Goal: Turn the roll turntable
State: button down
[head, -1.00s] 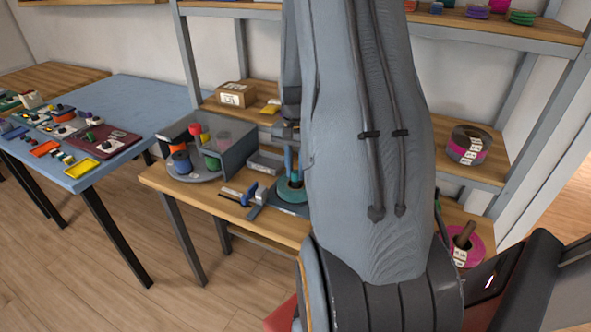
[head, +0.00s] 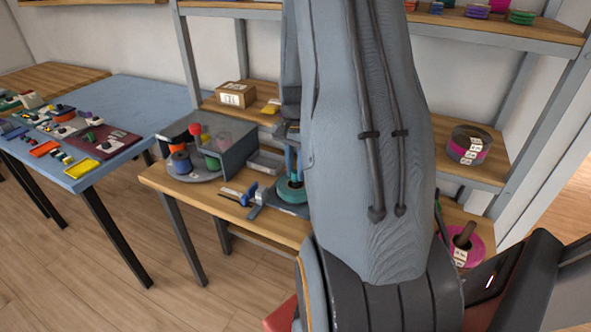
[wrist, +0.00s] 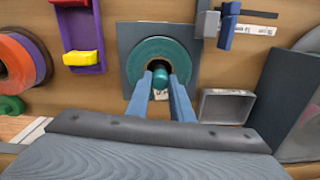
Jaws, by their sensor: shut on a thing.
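A round grey turntable (head: 198,177) with several coloured rolls on it stands on the workbench in the head view, left of my arm, with grey walls beside it. My gripper (wrist: 160,84) is to the right of it, pointing down over a teal ring (wrist: 185,62) on a grey square plate (wrist: 127,42). Its two blue fingers are shut on a short teal peg (wrist: 160,74) at the ring's dark centre. The ring also shows under my fingers in the head view (head: 288,193). My arm hides the bench to its right.
A blue clamp (head: 250,200) is at the bench's front edge, left of the ring. A small grey bin (head: 265,163) is behind it. The purple tray (wrist: 82,28) and an orange-red roll (wrist: 22,60) show in the wrist view. A blue table (head: 125,95) stands at left.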

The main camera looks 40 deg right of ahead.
jog(key=shift+w+d+r, duration=0.1)
jog(key=c, duration=1.6)
grip_release()
jog(key=shift+o, duration=0.2)
jog(key=shift+r+b, duration=0.95)
jog(key=shift+r, duration=2.95)
jog(key=s+a+n, duration=0.3)
jog(key=a+n, duration=0.2)
jog(key=a, duration=0.4)
jog(key=s+a+n, duration=0.3)
jog(key=a+n, duration=0.2)
jog(key=a, duration=0.5)
jog(key=s+a+n+t, duration=0.1)
jog(key=s+a+n, duration=0.2)
jog(key=a, duration=0.6)
jog(key=shift+s+a+f+n, duration=0.25)
jog(key=shift+a+n, duration=0.15)
jog(key=shift+n, duration=0.5)
